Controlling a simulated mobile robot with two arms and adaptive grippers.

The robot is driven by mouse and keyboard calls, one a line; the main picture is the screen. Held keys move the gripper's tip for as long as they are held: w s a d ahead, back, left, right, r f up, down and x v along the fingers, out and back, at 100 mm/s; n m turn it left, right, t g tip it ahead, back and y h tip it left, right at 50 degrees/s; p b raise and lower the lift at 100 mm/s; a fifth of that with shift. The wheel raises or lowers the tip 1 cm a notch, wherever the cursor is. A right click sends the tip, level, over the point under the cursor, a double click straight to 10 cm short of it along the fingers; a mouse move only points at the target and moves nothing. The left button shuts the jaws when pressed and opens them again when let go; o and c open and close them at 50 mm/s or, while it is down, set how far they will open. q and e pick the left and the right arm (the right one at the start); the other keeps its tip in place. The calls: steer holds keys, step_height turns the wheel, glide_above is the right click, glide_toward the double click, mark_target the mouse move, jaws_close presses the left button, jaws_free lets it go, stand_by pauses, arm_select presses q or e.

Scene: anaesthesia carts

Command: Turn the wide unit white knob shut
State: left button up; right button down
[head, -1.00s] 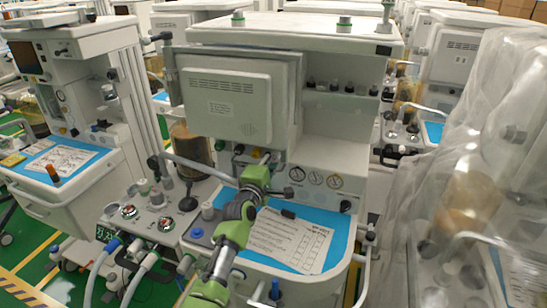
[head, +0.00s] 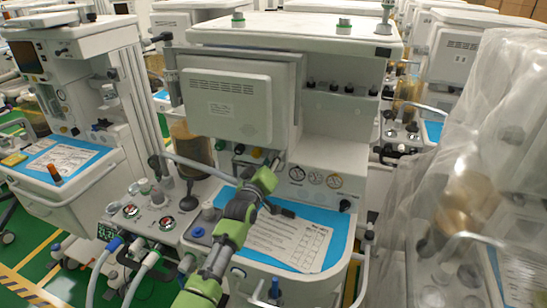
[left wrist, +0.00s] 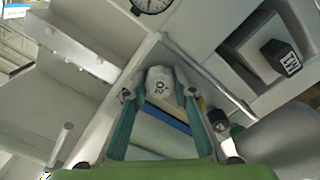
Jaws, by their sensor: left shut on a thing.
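The wide unit (head: 335,150) stands in the middle of the head view, with round gauges (head: 316,178) on its front panel. Its white knob (left wrist: 161,82), with dark lettering on its face, shows in the left wrist view between my fingertips. My left gripper (head: 274,163) reaches the panel left of the gauges and is shut on the knob; in the left wrist view, the fingers (left wrist: 159,95) lie on either side of it. In the head view the gripper hides the knob. My right gripper is not in view.
A printed sheet (head: 290,240) lies on the blue worktop below my arm. A grey hose (head: 200,166) crosses left of the gripper. A black square knob (left wrist: 282,57) sits in a recess nearby. A plastic-covered unit (head: 460,180) stands close on the right.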

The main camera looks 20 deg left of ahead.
arm_select(q)
steer(key=m, duration=0.6)
steer(key=shift+f, duration=0.1)
steer(key=m, duration=0.6)
steer(key=m+b, duration=0.1)
steer(key=m, duration=1.1)
steer(key=shift+m, duration=0.4)
steer(key=o, duration=0.8)
steer(key=shift+o, duration=0.2)
steer(key=shift+s, duration=0.15)
